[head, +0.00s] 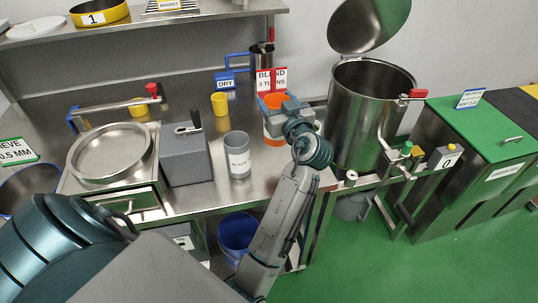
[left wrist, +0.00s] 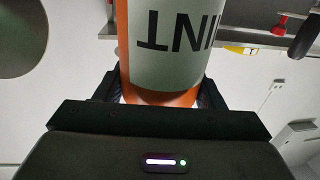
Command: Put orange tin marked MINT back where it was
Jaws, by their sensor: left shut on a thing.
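The orange tin (head: 271,101) stands upright near the right end of the steel counter, partly hidden behind my left gripper (head: 284,109). In the left wrist view the tin (left wrist: 160,98) fills the space between the fingers, and its white label shows part of MINT upside down. My left gripper is shut on the tin's side. I cannot tell whether the tin's base touches the counter. My right gripper is not in view.
A grey cup marked BLACK (head: 238,160) and a yellow cup (head: 220,104) stand left of the tin. The BLEND sign (head: 272,79) and a steel jug (head: 262,57) are behind it. A large open steel drum (head: 362,125) stands close on the right.

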